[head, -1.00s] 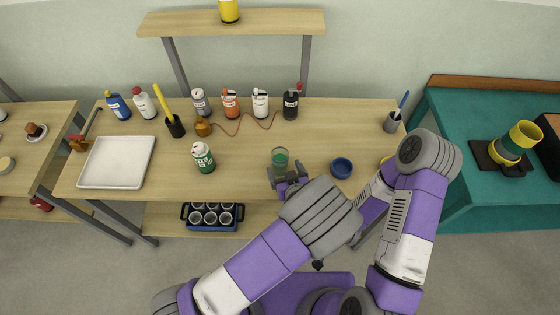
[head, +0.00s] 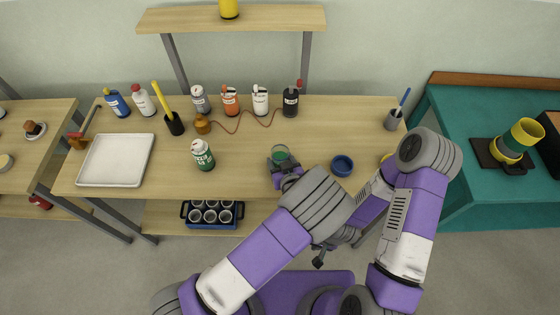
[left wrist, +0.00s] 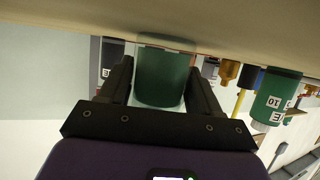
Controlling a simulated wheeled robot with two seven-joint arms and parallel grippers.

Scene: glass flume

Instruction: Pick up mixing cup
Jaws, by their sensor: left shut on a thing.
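The mixing cup (head: 280,153) is a clear cup with green contents near the front edge of the wooden bench. My left gripper (head: 284,168) reaches it from the front and is shut on it, hiding its lower part in the head view. In the left wrist view the cup (left wrist: 163,78) stands between the two dark fingers (left wrist: 160,92), its base end towards the bench top. I cannot tell whether its base touches the bench. My right gripper (head: 320,257) is low in front of the bench, mostly hidden by my left arm; its jaws are unclear.
A blue bowl (head: 342,166) sits just right of the cup. Several bottles line the back, including a black one (head: 290,102). The bench between is clear.

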